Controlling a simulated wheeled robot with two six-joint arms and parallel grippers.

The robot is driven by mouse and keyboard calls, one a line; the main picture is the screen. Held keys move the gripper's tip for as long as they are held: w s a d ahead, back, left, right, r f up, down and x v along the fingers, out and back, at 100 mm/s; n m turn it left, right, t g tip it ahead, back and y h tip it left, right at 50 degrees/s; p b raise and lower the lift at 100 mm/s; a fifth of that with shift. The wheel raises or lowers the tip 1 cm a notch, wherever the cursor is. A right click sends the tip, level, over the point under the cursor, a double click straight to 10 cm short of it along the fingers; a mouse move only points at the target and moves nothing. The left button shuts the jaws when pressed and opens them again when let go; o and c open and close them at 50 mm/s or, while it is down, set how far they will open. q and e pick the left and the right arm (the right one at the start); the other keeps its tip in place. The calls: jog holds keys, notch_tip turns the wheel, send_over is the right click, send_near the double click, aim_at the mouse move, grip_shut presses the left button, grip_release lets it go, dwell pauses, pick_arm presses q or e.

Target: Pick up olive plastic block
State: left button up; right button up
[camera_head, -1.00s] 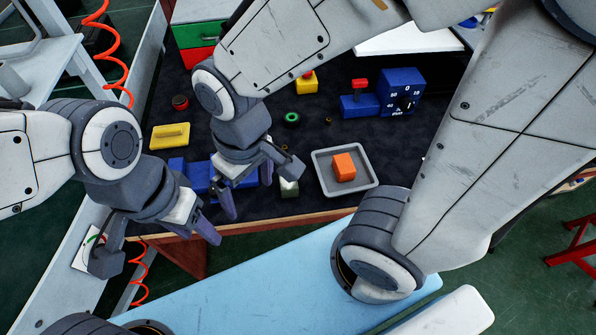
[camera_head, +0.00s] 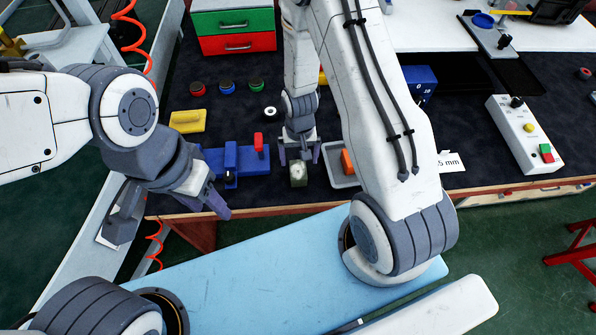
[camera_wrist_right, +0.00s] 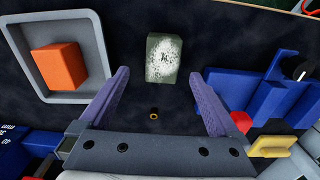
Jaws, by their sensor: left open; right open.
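The olive block (camera_head: 298,173), grey-green with a speckled white top, sits on the dark table mat near its front edge. In the right wrist view the block (camera_wrist_right: 165,58) shows a dark mark on its top. My right gripper (camera_head: 299,157) is open and points down close to the block. In the right wrist view the block lies just beyond the gap between the fingertips (camera_wrist_right: 159,76), with nothing gripped. My left gripper (camera_head: 213,201) is open and empty at the table's front left; one of its fingers is largely hidden.
A grey tray (camera_head: 343,182) holding an orange block (camera_head: 347,162) stands right of the olive block, partly behind my right arm. A yellow block (camera_head: 187,121) and a drawer unit (camera_head: 236,43) are farther back.

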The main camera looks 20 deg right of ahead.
aim_at(298, 169)
jog(key=f, duration=0.1)
jog(key=f+p, duration=0.1)
jog(key=f, duration=0.3)
jog(key=shift+s+a, duration=0.25)
jog(key=shift+f+p, duration=0.3)
jog(key=shift+f, duration=0.1)
jog(key=c, duration=1.5)
jog(key=shift+c, duration=0.2)
